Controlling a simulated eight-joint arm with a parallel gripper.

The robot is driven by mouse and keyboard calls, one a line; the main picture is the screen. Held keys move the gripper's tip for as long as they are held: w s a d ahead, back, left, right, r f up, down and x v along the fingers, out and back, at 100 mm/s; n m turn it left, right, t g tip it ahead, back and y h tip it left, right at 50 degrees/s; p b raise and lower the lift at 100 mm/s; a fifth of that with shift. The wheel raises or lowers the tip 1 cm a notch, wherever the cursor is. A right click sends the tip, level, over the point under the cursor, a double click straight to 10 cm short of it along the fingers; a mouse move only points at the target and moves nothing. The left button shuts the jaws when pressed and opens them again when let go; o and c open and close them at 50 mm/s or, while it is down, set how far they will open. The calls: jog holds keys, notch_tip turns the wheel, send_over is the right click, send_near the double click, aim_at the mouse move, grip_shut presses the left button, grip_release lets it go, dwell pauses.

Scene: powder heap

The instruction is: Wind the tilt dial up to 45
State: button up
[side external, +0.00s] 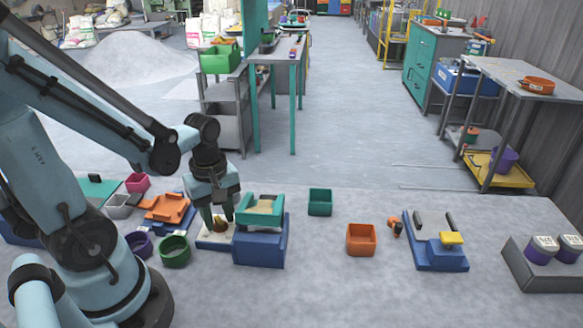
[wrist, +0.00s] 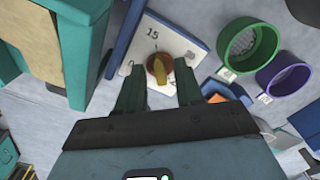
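The tilt dial (side external: 220,226) is a brown-orange knob with a yellow grip bar, on a white plate (side external: 213,243) beside a blue box. In the wrist view the dial (wrist: 160,70) sits between my fingertips, and the plate (wrist: 176,40) shows a 15 mark above it. Other marks are partly hidden, and I cannot tell which one the knob points at. My gripper (side external: 218,214) points down over the dial, fingers apart on either side; it also shows in the wrist view (wrist: 158,76). I see no clear contact. A teal tray (side external: 262,203) sits on the blue box (side external: 259,248).
A green ring cup (side external: 174,251) and a purple one (side external: 140,243) stand left of the plate. An orange piece (side external: 167,207) lies behind them.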

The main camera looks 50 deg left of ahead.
grip_shut()
jog(key=shift+m, duration=0.3)
jog(key=m, duration=0.3)
jog(key=shift+m, duration=0.3)
jog(key=m, duration=0.3)
jog(key=shift+m, duration=0.3)
jog(key=m, duration=0.4)
jog(key=shift+m, duration=2)
